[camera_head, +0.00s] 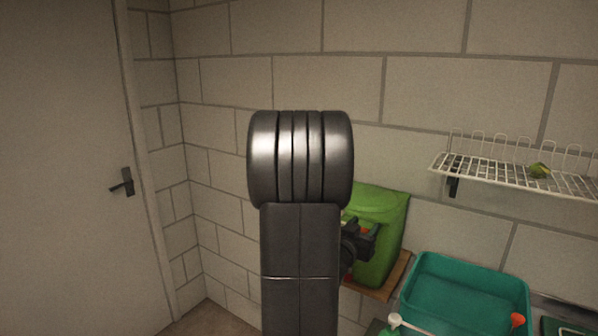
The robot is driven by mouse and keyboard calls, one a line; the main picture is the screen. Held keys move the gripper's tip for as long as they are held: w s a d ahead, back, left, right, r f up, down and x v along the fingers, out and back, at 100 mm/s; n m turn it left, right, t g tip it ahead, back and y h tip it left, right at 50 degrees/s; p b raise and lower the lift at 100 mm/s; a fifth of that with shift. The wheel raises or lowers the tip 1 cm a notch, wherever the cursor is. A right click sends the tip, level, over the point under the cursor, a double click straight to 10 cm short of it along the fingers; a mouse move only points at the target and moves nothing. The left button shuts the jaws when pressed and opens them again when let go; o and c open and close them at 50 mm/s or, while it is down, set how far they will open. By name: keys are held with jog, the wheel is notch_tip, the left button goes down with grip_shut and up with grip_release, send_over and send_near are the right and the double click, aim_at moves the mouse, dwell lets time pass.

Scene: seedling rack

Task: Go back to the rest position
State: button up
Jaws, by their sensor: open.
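My arm stands upright in the middle of the view and hides much of what is behind it. My gripper (366,240) shows only in part, to the right of the arm, as a dark shape in front of a green bag (386,213). It is open, and I see nothing held in it. I cannot tell whether it touches the bag.
The green bag stands on a brown wooden board (397,276). A teal tub (470,268) is to its right, with white and red bottle tops in front. A door (60,170) is at left.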

jog(key=shift+w+r+p, duration=0.1)
jog(key=shift+r+p, duration=0.1)
jog(key=shift+p, duration=0.4)
jog(key=shift+s+a+f, duration=0.1)
jog(key=shift+s+f, duration=0.1)
jog(key=shift+s+a+b, duration=0.3)
jog(key=shift+s, duration=0.15)
jog(key=shift+r, duration=0.15)
